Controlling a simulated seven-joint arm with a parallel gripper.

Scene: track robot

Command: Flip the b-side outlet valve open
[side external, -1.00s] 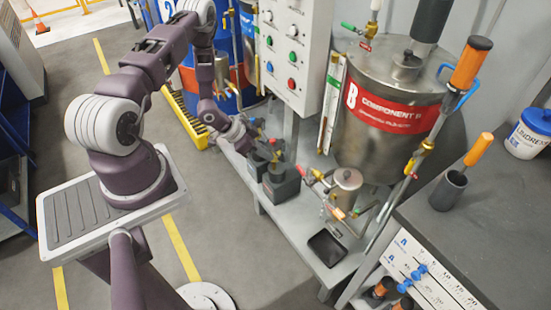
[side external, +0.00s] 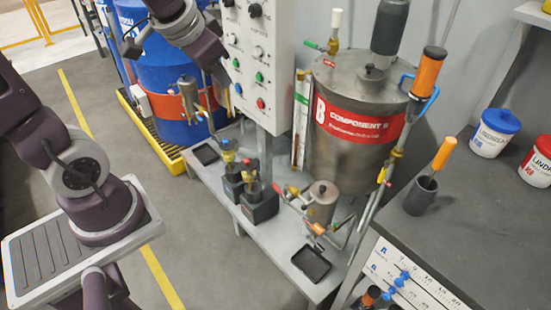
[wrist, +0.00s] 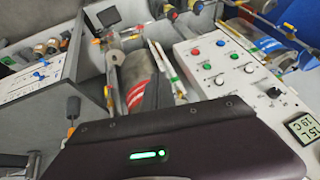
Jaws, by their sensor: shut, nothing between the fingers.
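The steel tank with the red "Component B" label (side external: 358,122) stands upright at the back of the grey bench in the side view. Below it is a small steel pot (side external: 322,203) with a red-handled valve (side external: 306,206) on its left and an orange handle (side external: 317,228) at its front. A valve with a yellow-orange handle (side external: 381,175) sits on the pipe right of the tank. I cannot tell which one is the b-side outlet valve. My gripper (side external: 226,80) is shut and empty, raised in front of the control panel, left of the tank and apart from these valves.
The white control panel (side external: 257,70) with knobs and buttons stands close to my gripper. Two dark pump blocks (side external: 260,205) and a black tray (side external: 310,262) are on the bench. Blue drums (side external: 165,75) stand behind. The wrist view shows the control panel (wrist: 222,68) too.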

